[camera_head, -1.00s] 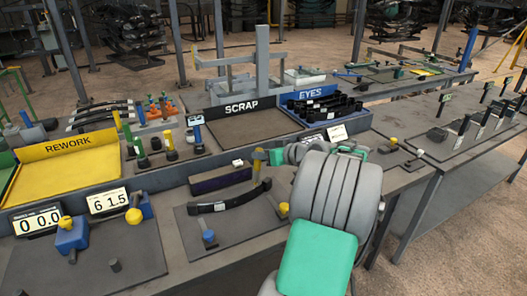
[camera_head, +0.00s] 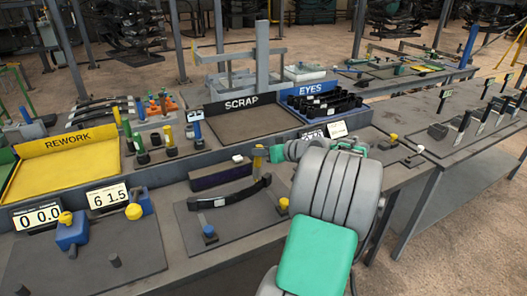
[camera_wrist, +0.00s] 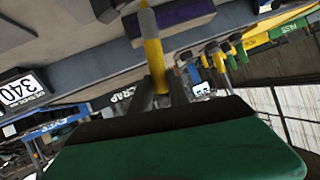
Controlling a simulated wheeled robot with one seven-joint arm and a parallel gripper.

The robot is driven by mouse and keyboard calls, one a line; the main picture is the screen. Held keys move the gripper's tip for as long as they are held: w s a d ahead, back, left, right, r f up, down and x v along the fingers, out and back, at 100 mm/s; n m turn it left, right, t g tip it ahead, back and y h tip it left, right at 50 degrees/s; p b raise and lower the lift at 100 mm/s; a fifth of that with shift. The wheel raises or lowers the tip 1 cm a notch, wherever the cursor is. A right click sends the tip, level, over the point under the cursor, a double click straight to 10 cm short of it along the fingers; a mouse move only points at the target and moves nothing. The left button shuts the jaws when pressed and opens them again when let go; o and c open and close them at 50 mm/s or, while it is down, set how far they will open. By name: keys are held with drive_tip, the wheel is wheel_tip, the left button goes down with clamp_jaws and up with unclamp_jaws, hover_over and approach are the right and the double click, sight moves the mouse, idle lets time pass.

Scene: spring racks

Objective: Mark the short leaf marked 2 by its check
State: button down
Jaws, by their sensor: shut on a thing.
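A dark curved leaf (camera_head: 232,195) with a small white tag lies across the grey mat (camera_head: 240,225) at front centre; the tag is too small to read. My gripper (camera_wrist: 160,88) is shut on a yellow marker (camera_wrist: 153,50), seen upright between the fingers in the wrist view with a grey end at the top. In the head view the yellow marker (camera_head: 257,158) shows just beyond the leaf's right end, apart from it. My arm hides part of the bench to the right.
A dark purple-sided block (camera_head: 220,178) lies behind the leaf. Several coloured markers stand near the yellow REWORK tray (camera_head: 70,165). The SCRAP tray (camera_head: 240,130) and EYES tray (camera_head: 320,105) stand behind. Gauges with displays (camera_head: 107,197) stand at left.

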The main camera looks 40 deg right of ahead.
drive_tip(key=shift+f, duration=0.4)
idle(0.6)
wheel_tip(320, 180, up, 7)
drive_tip(key=p, duration=0.3)
idle(0.5)
